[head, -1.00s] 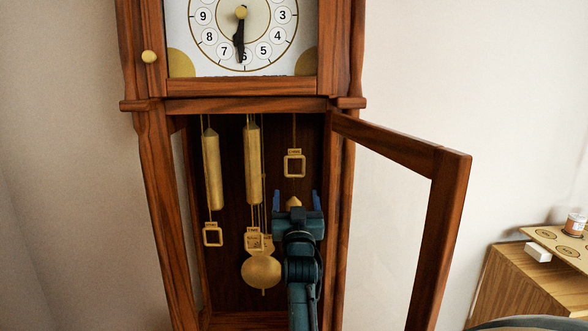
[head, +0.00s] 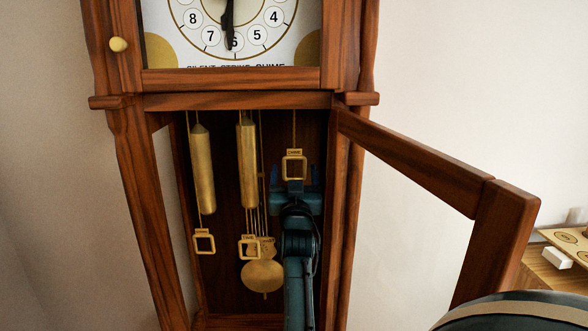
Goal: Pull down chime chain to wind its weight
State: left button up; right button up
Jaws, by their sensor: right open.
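The chime chain (head: 294,130) hangs at the right inside the clock case and ends in a brass square pull (head: 294,152) labelled CHIME. My right gripper (head: 295,179) is open, its blue fingers to either side of the pull's lower part. I cannot tell whether they touch it or how far in depth they are from it. The chime weight is hidden behind my right gripper and arm. My left gripper is not in view.
Two brass weights, left (head: 203,170) and middle (head: 248,165), hang with their own pulls, left (head: 204,241) and middle (head: 249,247). The pendulum bob (head: 262,276) hangs low. The wooden glazed door (head: 410,160) stands open to the right.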

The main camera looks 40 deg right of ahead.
jog(key=shift+w+r, duration=0.1)
grip_shut()
dwell(0.8)
